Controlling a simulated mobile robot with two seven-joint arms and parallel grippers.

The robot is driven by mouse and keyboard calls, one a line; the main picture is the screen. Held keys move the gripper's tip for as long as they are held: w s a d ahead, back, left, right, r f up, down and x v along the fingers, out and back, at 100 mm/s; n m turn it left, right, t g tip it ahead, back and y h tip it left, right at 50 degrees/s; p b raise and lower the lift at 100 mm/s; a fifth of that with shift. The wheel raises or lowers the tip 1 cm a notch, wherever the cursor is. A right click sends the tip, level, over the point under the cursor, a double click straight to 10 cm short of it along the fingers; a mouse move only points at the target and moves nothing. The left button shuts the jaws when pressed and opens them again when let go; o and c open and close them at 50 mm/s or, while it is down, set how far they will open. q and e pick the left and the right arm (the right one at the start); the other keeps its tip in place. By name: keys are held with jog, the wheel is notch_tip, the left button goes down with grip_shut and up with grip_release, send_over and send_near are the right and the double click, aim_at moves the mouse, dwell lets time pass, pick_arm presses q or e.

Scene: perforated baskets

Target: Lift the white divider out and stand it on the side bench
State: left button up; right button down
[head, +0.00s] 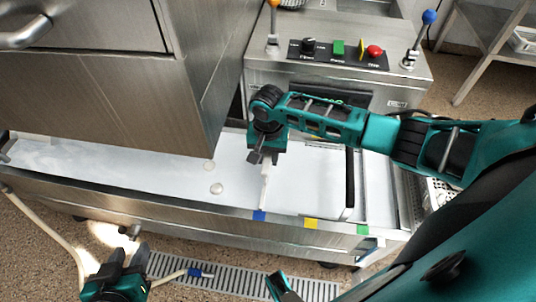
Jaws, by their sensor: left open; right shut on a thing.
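A thin white divider (265,185) stands on edge across the long steel trough (180,195), its near end by the blue tag on the front rim. My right gripper (262,157) is above the trough, pointing down and shut on the divider's upper part. The gripper hides the divider's far part. I cannot tell whether the divider is raised from the trough. My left gripper (124,262) is open and empty, low at the bottom left, in front of the trough and apart from it. I cannot tell which surface is the side bench.
Blue, yellow (311,223) and green (363,230) tags mark the front rim. A steel cabinet (100,90) overhangs the trough at left. A control panel (338,52) with buttons and two knobbed levers stands behind. A steel shelf (490,50) is at the far right.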

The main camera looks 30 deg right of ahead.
pick_arm(q)
jog(key=shift+r, duration=0.15)
pick_arm(e)
jog(key=shift+d+r, duration=0.1)
jog(key=shift+d, duration=0.05)
pick_arm(q)
jog(key=r+p, duration=0.1)
jog(key=p, duration=0.1)
jog(key=a+r+p, duration=0.1)
jog(key=p, duration=0.1)
jog(key=shift+s+a+r+p, duration=0.1)
jog(key=shift+s+a+p, duration=0.1)
jog(key=shift+s+p, duration=0.1)
pick_arm(e)
jog(key=s+d, duration=0.3)
jog(key=d, duration=0.1)
jog(key=shift+r, duration=0.25)
jog(key=shift+s+d, duration=0.1)
dwell(0.3)
pick_arm(q)
jog(key=shift+r, duration=0.2)
pick_arm(e)
jog(key=shift+r, duration=0.15)
